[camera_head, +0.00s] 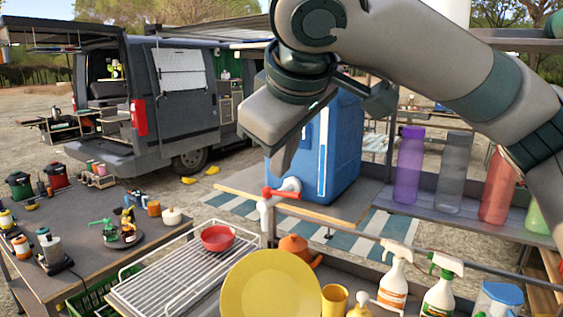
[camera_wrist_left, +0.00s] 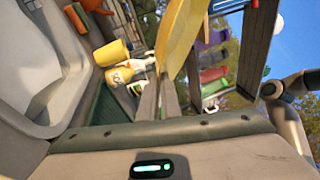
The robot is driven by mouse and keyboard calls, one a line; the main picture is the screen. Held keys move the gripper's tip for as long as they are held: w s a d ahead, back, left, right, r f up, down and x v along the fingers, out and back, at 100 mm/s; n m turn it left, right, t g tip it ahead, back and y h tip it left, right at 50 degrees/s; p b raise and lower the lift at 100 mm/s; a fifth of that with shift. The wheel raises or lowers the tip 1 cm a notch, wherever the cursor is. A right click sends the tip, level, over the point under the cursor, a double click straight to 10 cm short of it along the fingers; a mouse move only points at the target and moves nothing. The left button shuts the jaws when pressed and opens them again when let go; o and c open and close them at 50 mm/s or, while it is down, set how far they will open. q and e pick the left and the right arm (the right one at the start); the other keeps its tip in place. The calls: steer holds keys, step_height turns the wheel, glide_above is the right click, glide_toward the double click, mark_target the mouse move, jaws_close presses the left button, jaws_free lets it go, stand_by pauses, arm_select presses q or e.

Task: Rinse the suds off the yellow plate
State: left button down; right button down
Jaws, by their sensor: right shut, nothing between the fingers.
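The yellow plate (camera_head: 270,285) is at the bottom middle of the head view, its broad face tilted towards me. No suds can be made out on it. In the left wrist view the plate (camera_wrist_left: 181,35) shows nearly edge-on, with its edge between the fingers of my left gripper (camera_wrist_left: 170,95), which is shut on it. The blue water container (camera_head: 340,150) has a white tap (camera_head: 290,185) with a red lever (camera_head: 281,194). My right gripper (camera_head: 282,165) is shut and empty, just above the lever. I cannot tell whether they touch. No water stream is visible.
A wire rack (camera_head: 180,272) with a red bowl (camera_head: 217,238) stands left of the plate. A yellow cup (camera_head: 334,300) and spray bottles (camera_head: 394,285) stand right of it. Several coloured bottles line the right shelf (camera_head: 470,217). The left table (camera_head: 85,255) holds small items.

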arm_select(q)
steer(key=s+r+p, duration=0.4)
steer(key=shift+s, duration=0.35)
steer(key=shift+w+f, duration=0.1)
stand_by(0.3)
steer(key=shift+a, duration=0.15)
